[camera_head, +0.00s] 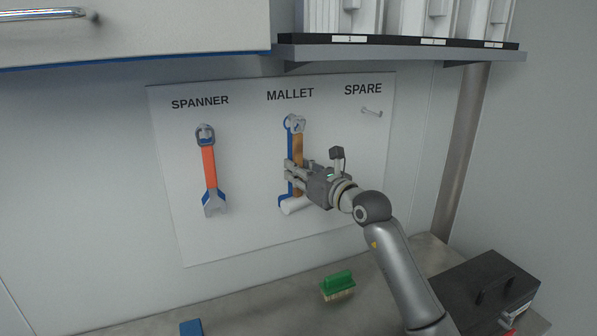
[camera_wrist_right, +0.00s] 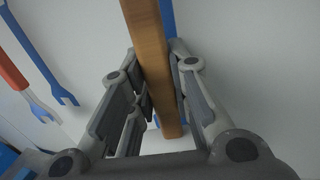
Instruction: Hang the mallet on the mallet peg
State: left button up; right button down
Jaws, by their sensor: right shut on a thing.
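The mallet (camera_head: 297,150) has a wooden handle and a pale head at the bottom. It hangs upright in front of its blue outline on the white board, under the MALLET label, with its ring at the top by the peg (camera_head: 294,122). I cannot tell whether the ring is fully around the peg. My right gripper (camera_head: 291,176) is shut on the handle in its lower half. In the right wrist view the wooden handle (camera_wrist_right: 150,60) stands between the fingers (camera_wrist_right: 155,100). My left gripper is not in view.
An orange spanner (camera_head: 209,168) hangs under SPANNER at the left. The SPARE peg (camera_head: 372,112) is empty. A green brush (camera_head: 338,285), a blue object (camera_head: 191,327) and a black toolbox (camera_head: 483,292) are on the bench (camera_head: 260,305). A shelf (camera_head: 400,54) juts out above.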

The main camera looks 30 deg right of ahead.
jog(key=shift+r, duration=0.1)
dwell(0.3)
jog(key=c, duration=1.3)
grip_release()
jog(key=shift+o, duration=0.2)
jog(key=v, duration=1.2)
